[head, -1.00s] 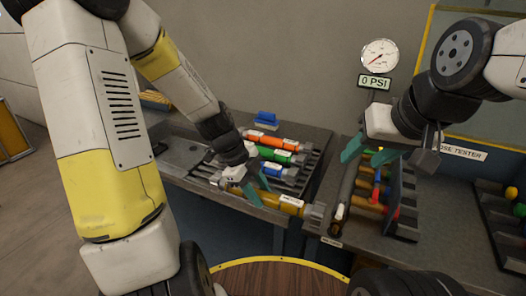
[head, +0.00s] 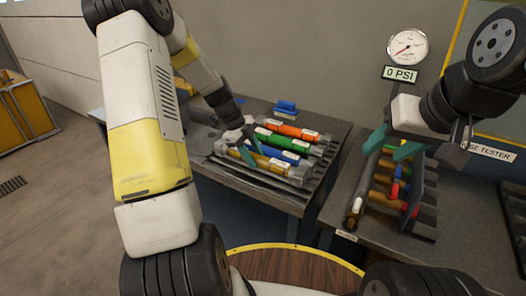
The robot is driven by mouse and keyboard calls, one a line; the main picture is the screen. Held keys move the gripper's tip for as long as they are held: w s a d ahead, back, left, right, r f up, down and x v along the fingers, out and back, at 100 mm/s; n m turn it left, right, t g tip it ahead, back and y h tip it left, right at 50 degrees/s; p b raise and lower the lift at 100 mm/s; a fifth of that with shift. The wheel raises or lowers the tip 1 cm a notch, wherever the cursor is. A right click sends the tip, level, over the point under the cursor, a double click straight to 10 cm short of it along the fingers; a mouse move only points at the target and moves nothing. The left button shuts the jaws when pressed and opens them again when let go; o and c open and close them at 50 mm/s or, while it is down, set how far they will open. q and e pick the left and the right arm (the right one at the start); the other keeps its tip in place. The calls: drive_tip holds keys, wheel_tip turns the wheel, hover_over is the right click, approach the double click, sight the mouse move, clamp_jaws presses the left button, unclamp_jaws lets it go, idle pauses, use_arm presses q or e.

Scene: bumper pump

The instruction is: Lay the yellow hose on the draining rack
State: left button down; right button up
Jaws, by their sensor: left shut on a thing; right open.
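The yellow hose (head: 272,164) lies lengthwise at the front of the draining rack (head: 325,151), beside the blue hose (head: 278,141). Its left end is partly hidden by my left gripper. My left gripper (head: 250,158) is shut on the yellow hose near its left end. I cannot tell whether the hose rests fully in its slot. A green hose (head: 277,142) and an orange hose (head: 292,131) lie behind it on the rack. My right gripper (head: 391,150) is open and empty above the hose tester's fittings.
The hose tester (head: 424,215) stands on the right bench, with coloured handles and brass parts. A blue block (head: 285,107) sits behind the rack. A round wooden top (head: 300,270) is in front.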

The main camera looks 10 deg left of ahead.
use_arm(q)
drive_tip(key=shift+f, duration=1.35)
drive_tip(key=shift+f, duration=0.1)
drive_tip(key=c, duration=0.9)
unclamp_jaws()
drive_tip(key=v, duration=1.1)
drive_tip(key=s+d+r+n+t+y, duration=0.2)
drive_tip(key=s+d+r+n+y, duration=0.15)
drive_tip(key=s+r+n, duration=0.8)
drive_tip(key=s+d+r+n+t, duration=0.3)
drive_tip(key=s+r+n, duration=0.2)
drive_tip(key=s+n, duration=0.5)
drive_tip(key=shift+s+d+r+t+h, duration=0.2)
drive_tip(key=shift+s+t+h, duration=0.2)
drive_tip(key=shift+s, duration=0.8)
